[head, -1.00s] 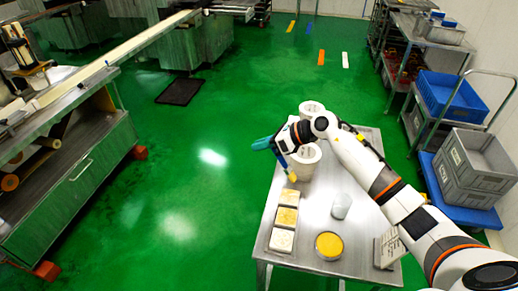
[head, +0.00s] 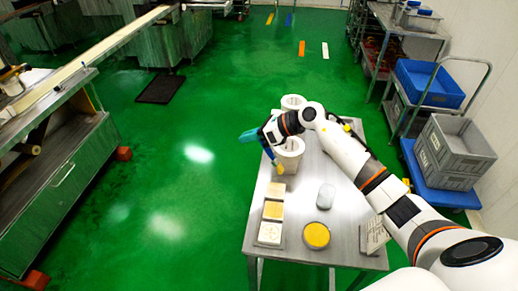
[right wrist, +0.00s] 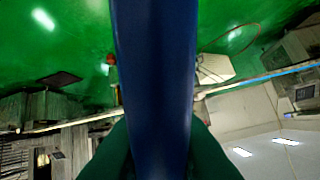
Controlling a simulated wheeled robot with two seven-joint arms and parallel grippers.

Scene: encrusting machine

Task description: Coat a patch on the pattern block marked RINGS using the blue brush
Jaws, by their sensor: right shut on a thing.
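My right gripper (head: 252,137) is shut on the blue brush (head: 268,152) above the far left edge of the steel table. The brush hangs tilted, and its yellowish tip (head: 279,169) is just beyond the far block, in front of a white tub. In the right wrist view the blue handle (right wrist: 155,80) stands between my green fingers. Three pattern blocks lie in a column: a far block (head: 276,190), a yellowish middle block (head: 273,210) and a pale near block (head: 269,233). Their markings are too small to read. A round dish of yellow (head: 316,235) is beside them. My left gripper is out of view.
White tubs (head: 291,160) stand at the table's far end. A white cup (head: 325,195) and a lettered board (head: 374,236) are on the steel table (head: 292,255). Grey crates (head: 452,150) stand at right. Green floor is open at left.

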